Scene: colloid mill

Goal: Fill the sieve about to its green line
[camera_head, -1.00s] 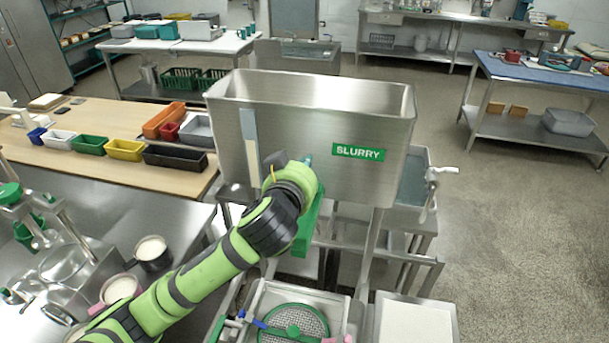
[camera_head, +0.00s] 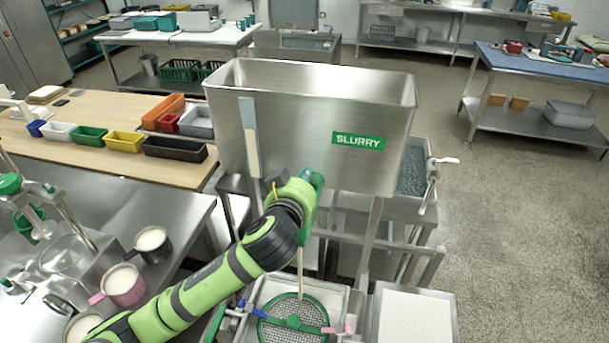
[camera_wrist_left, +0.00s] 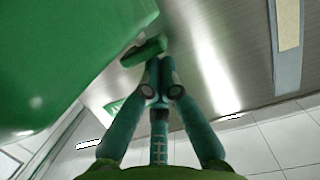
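The steel tank marked SLURRY (camera_head: 290,120) stands in the middle of the head view. A thin pale stream (camera_head: 300,272) falls from below its front into the round sieve (camera_head: 278,331), which has a green rim and a green crossbar. The sieve's mesh shows; its green line I cannot make out. My left gripper (camera_head: 316,180) is at the tank's lower front. In the left wrist view its teal fingers (camera_wrist_left: 160,80) come together at a small green handle (camera_wrist_left: 145,51). A large green part (camera_wrist_left: 60,60) fills the left of that view. My right gripper is out of view.
The sieve sits in a steel tray, with a blue clip (camera_head: 241,304) and a pink clip (camera_head: 348,328) beside it. A white-filled tray (camera_head: 415,320) is to its right. Filled cups (camera_head: 124,286) stand on the left counter. The floor at the right is clear.

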